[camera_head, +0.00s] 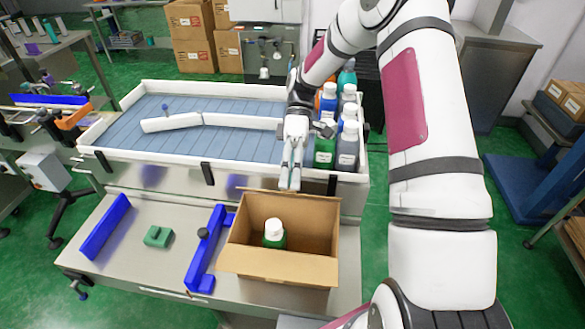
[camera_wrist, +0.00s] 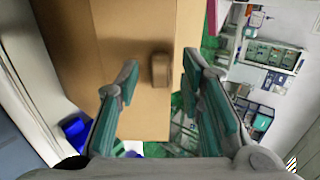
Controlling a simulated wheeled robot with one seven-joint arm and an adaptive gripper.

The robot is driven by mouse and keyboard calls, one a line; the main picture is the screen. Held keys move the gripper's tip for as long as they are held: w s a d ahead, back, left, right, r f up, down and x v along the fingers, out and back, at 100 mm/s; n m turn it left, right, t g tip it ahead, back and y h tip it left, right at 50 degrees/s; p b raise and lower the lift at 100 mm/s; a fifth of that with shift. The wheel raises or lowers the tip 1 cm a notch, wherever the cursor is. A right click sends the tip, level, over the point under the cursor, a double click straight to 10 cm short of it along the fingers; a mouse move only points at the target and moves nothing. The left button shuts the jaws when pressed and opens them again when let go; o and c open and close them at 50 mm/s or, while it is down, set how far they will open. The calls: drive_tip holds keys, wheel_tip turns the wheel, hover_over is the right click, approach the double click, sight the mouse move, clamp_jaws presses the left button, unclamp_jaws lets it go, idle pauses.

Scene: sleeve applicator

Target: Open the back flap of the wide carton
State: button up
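The wide carton (camera_head: 315,240) stands on the steel bench with its top open. A green bottle with a white cap (camera_head: 274,230) stands inside it. The carton's front flap (camera_head: 277,266) is folded outward. Cardboard rises at the carton's back edge (camera_head: 310,204); I cannot tell where back wall ends and back flap begins. My gripper (camera_head: 289,184) points down at this back edge. In the wrist view my gripper (camera_wrist: 160,72) is open, its two teal-padded fingers apart and nothing held. A cardboard face (camera_wrist: 120,40) with a small brown raised patch lies beyond the fingers; contact is unclear.
Behind the carton is a white-rimmed conveyor tray (camera_head: 225,135) with several bottles (camera_head: 347,120) at its right end, close to my gripper. Left of the carton are blue guides (camera_head: 205,250) and a green block (camera_head: 158,237). The bench's left part is mostly clear.

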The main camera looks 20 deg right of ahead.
drive_tip(key=v, duration=1.1)
drive_tip(key=shift+w+r, duration=0.25)
drive_tip(key=shift+r, duration=0.05)
drive_tip(key=shift+d, duration=0.1)
